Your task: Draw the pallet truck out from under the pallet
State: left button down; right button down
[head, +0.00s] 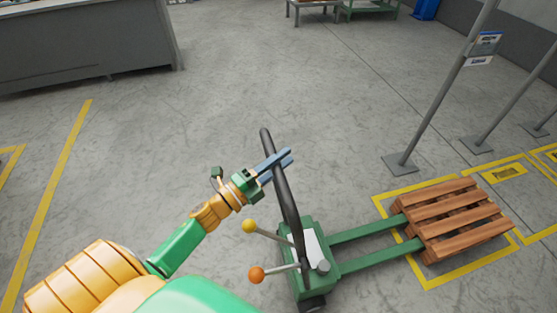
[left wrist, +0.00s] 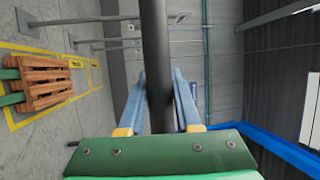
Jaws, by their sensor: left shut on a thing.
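The green pallet truck (head: 301,236) stands at the lower middle of the head view, with a black handle (head: 288,205) rising from it. Its two forks (head: 372,230) reach right to the near side of the wooden pallet (head: 463,215); how far they sit under it is hidden by the slats. The pallet lies flat inside a yellow floor marking and also shows in the left wrist view (left wrist: 42,83). My left gripper (head: 278,165) is shut on the handle bar, which passes between its blue fingers in the left wrist view (left wrist: 156,100). My right gripper is out of view.
Yellow-knobbed (head: 249,226) and orange-knobbed (head: 257,275) levers stick out left of the truck body. A grey post (head: 433,105) with a sign stands behind the pallet. A grey counter (head: 85,50) is at the upper left.

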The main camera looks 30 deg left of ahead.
pick_arm(q)
jog(key=shift+w+r, duration=0.2)
jog(key=shift+r, duration=0.3)
jog(key=c, duration=0.6)
grip_release()
jog(key=b+v, duration=0.2)
jog(key=v, duration=0.5)
jog(key=shift+s+a+f, duration=0.2)
